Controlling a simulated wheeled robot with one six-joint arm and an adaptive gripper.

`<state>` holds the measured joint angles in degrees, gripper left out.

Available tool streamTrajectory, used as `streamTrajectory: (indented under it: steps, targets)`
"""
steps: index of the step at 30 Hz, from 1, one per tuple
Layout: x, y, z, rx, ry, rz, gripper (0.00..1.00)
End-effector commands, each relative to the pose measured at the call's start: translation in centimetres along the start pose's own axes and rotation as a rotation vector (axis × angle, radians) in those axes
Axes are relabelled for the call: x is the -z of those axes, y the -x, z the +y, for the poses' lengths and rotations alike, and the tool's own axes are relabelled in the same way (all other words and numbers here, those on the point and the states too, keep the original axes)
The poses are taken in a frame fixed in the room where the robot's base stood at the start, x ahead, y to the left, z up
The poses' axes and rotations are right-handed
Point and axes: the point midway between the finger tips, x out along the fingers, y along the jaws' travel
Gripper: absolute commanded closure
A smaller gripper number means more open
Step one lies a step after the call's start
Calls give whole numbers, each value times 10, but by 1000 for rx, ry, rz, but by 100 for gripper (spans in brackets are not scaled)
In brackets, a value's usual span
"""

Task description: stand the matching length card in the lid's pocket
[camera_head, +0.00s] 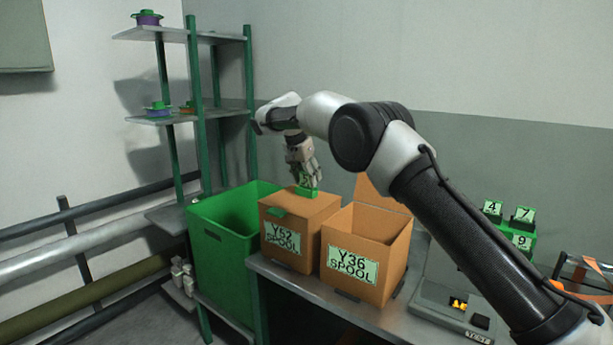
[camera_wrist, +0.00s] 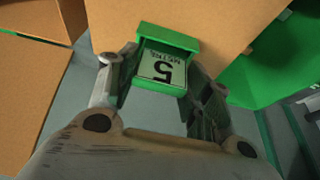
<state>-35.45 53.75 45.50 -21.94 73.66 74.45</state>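A card (camera_wrist: 162,67) printed "5 METRE" shows upside down in the wrist view, with green above and below its label. It stands at a green pocket (camera_head: 307,192) on the lid of the "Y52 SPOOL" box (camera_head: 313,208); how deep it sits is unclear. My gripper (camera_head: 303,176) points down over this lid. In the wrist view its fingers (camera_wrist: 160,78) lie on either side of the card, close to its edges. I cannot tell whether they press on it. More cards, numbered 4 (camera_head: 492,207), 7 (camera_head: 524,214) and 9 (camera_head: 521,241), stand at the right.
A green bin (camera_head: 218,270) is at the left, before a shelf rack (camera_head: 193,110) with spools. A device with a lit display (camera_head: 458,305) sits at the bench's right.

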Motion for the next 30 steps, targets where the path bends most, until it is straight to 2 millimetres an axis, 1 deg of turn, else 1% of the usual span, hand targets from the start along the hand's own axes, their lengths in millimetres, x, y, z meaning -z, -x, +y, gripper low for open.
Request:
streamTrajectory:
  steps: [1,2,3,11,14,17,27,30]
  targets:
    - [0,0,0,0,0,0,36]
    - [0,0,0,0,0,0,31]
    - [0,0,0,0,0,0,28]
    - [0,0,0,0,0,0,28]
    - [0,4,0,0,0,0,28]
    - [0,16,-1,2,0,1,28]
    - [0,88,-1,3,0,1,28]
    - [0,104,-1,2,0,1,28]
